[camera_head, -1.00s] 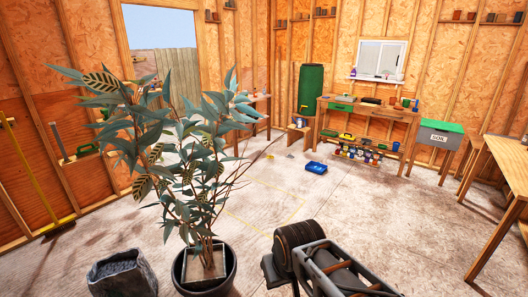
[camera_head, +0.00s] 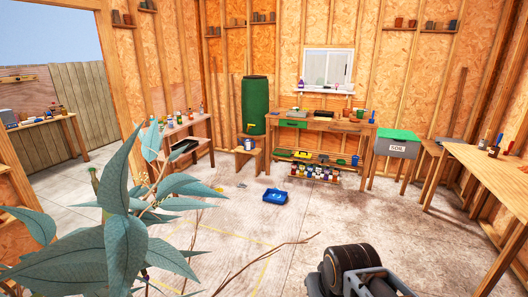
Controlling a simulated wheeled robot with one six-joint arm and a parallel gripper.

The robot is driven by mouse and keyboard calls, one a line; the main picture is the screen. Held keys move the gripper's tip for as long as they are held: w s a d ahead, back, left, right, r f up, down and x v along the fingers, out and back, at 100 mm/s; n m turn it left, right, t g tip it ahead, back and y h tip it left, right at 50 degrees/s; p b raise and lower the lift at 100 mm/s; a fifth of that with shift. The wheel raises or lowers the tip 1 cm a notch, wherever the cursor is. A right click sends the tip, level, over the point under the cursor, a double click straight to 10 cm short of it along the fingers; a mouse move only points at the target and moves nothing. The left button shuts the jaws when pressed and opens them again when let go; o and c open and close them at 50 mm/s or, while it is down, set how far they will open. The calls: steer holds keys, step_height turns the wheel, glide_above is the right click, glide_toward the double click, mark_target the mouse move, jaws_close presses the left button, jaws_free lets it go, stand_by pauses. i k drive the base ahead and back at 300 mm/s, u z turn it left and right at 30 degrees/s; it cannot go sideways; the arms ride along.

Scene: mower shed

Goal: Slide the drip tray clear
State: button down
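No other tray is clear on the floor. Part of my own dark arm shows at the bottom right, nearer than the blue tray and well apart from it. The fingers of my gripper are not in view.
A leafy plant (camera_head: 128,240) fills the lower left. A yellow outline (camera_head: 207,233) marks the floor. Behind the tray stand a green barrel (camera_head: 254,105) on a wooden stand and a workbench (camera_head: 325,126). A soil bin (camera_head: 397,144) and table (camera_head: 490,170) stand right. Floor right of the tray is clear.

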mark_target(268, 196)
steer(key=z, duration=0.35)
steer(key=i, duration=2.35)
steer(key=u, duration=0.2)
steer(key=i, duration=2.35)
steer(key=u, duration=1.1)
steer(key=i, duration=1.1)
steer(key=u, duration=0.3)
